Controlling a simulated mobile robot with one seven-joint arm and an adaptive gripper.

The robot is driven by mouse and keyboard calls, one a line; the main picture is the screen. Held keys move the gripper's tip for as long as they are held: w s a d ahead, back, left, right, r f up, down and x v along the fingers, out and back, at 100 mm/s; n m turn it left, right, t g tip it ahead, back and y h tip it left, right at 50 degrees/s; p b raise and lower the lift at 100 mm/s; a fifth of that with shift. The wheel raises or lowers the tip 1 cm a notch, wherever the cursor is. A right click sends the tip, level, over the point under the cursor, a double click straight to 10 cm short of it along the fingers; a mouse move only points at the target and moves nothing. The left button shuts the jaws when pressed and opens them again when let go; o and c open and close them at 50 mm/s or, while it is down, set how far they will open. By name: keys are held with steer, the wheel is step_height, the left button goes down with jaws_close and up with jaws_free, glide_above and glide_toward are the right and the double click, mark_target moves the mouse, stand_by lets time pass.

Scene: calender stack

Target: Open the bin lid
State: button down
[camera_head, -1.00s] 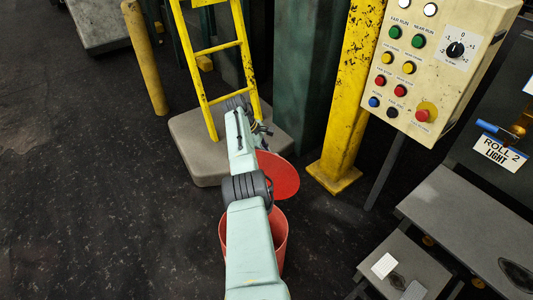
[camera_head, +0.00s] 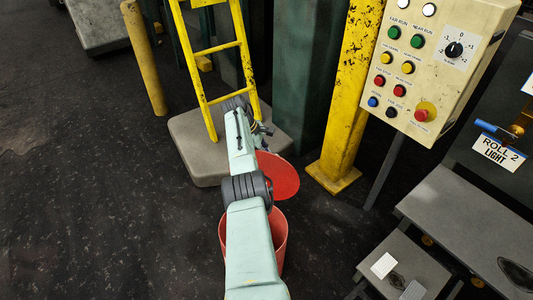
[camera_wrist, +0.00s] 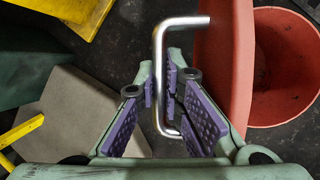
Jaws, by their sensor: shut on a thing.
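The red bin (camera_head: 280,240) stands on the floor below my arm. Its round red lid (camera_head: 280,176) is raised, tilted up at the bin's far side. In the wrist view the lid shows nearly edge-on (camera_wrist: 226,70), with the open bin (camera_wrist: 287,70) to its right and the bin's inside visible. A bent metal handle (camera_wrist: 160,70) sits beside the lid. My gripper (camera_wrist: 165,95) is shut on the handle, with its purple pads on either side of the bar. In the head view my arm hides part of the bin and lid.
A grey block (camera_head: 200,150) with a yellow ladder (camera_head: 222,80) stands behind the bin. A yellow post (camera_head: 345,110) and a control panel (camera_head: 435,70) are to the right. A grey step (camera_head: 405,270) is at lower right.

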steer(key=shift+d+f, duration=0.2)
steer(key=shift+f, duration=0.15)
steer(key=c, duration=2)
jaws_free()
steer(key=shift+f, duration=0.15)
steer(key=shift+o, duration=0.2)
